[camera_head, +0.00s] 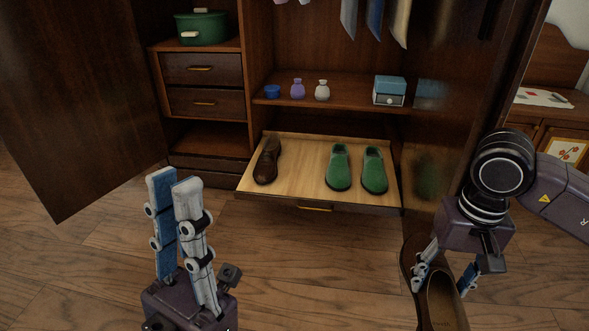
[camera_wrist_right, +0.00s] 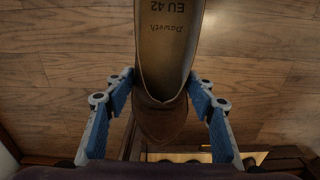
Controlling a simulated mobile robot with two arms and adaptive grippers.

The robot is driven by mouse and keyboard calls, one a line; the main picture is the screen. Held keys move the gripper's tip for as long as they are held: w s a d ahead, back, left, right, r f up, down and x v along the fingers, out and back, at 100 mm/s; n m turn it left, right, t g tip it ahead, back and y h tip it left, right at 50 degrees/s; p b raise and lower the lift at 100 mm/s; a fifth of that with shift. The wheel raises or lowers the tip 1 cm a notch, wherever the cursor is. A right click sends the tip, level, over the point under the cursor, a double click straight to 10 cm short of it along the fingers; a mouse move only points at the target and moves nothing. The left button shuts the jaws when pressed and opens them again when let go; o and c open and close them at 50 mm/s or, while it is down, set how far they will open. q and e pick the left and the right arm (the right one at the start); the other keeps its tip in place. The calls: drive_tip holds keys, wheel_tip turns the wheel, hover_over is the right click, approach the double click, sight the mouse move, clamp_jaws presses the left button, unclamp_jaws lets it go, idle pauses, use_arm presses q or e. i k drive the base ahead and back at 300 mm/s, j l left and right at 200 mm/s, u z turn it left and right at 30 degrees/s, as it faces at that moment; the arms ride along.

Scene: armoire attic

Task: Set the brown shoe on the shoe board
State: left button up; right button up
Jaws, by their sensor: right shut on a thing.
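The brown shoe (camera_head: 441,299) hangs in my right gripper (camera_head: 446,277) at the lower right, in front of the wardrobe and off the board. In the right wrist view the brown shoe (camera_wrist_right: 162,113) sits between the two fingers of my right gripper (camera_wrist_right: 163,88), its opening and insole print facing the camera. The shoe board (camera_head: 300,189) is a light wooden pull-out shelf. Another brown shoe (camera_head: 267,161) stands at its left, and two green shoes (camera_head: 339,167) (camera_head: 375,170) stand at its right. My left gripper (camera_head: 174,180) is open and empty at the lower left.
The wardrobe's open left door (camera_head: 70,100) and right panel (camera_head: 455,110) flank the board. A shelf above it holds small bottles (camera_head: 298,89) and a blue box (camera_head: 389,91). A green pot (camera_head: 202,28) stands upper left. Bare board lies between the brown and green shoes.

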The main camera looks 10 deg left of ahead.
sight(304, 168)
drive_tip(key=i+j+u, duration=0.1)
drive_tip(key=u, duration=0.35)
drive_tip(key=i+j+u, duration=0.1)
drive_tip(key=u, duration=0.35)
drive_tip(key=i, duration=0.65)
